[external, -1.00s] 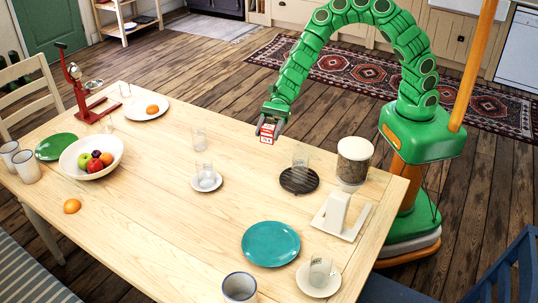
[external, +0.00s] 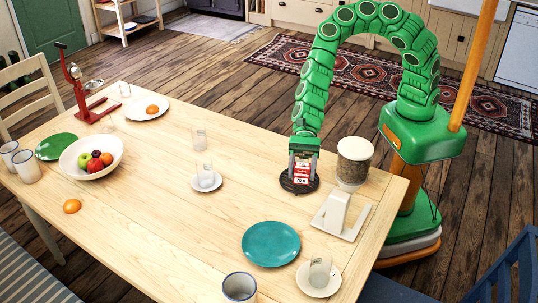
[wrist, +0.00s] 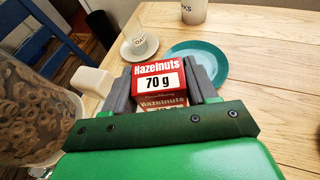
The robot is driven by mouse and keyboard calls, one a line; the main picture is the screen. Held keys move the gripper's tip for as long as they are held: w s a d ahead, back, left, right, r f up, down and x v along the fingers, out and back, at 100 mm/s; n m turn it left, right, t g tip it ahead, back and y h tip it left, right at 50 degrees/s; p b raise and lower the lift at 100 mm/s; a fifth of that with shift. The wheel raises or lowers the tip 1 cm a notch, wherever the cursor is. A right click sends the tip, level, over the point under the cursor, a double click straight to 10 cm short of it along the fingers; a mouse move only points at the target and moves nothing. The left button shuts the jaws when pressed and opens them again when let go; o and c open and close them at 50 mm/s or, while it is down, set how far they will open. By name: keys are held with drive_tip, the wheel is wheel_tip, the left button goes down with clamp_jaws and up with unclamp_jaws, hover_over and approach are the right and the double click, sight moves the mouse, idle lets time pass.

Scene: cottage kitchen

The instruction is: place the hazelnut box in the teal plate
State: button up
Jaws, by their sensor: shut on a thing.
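The hazelnut box (wrist: 158,78) is red and white with "Hazelnuts 70 g" on it. My gripper (external: 303,168) is shut on the box (external: 302,174), one finger on each side. In the external view it is held over the dark round trivet (external: 287,184); its exact height is hard to tell. The teal plate (external: 270,244) lies empty on the table, nearer the camera and left of the box. In the wrist view the plate (wrist: 209,59) shows beyond the box, partly hidden by a finger.
A jar (external: 353,163) and a white napkin holder (external: 334,212) stand just right of my gripper. A glass on a saucer (external: 318,284) is right of the plate, a mug (external: 239,287) in front of it. The table (external: 180,230) left of the plate is clear.

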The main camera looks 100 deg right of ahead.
drive_tip(key=shift+w+a+f, duration=0.2)
drive_tip(key=shift+a, duration=0.25)
drive_tip(key=shift+w+a+f, duration=0.95)
drive_tip(key=shift+w+f, duration=0.6)
drive_tip(key=shift+w, duration=0.4)
drive_tip(key=shift+w+a+f, duration=0.95)
drive_tip(key=shift+w+f, duration=0.55)
drive_tip(key=shift+w, duration=0.4)
drive_tip(key=shift+w+a+f, duration=0.95)
drive_tip(key=shift+w+f, duration=0.6)
drive_tip(key=shift+w, duration=0.4)
drive_tip(key=shift+w+f, duration=0.1)
drive_tip(key=shift+w+a+f, duration=0.1)
drive_tip(key=shift+f, duration=1.55)
drive_tip(key=shift+f, duration=0.25)
drive_tip(key=o, duration=1.1)
drive_tip(key=shift+r, duration=0.1)
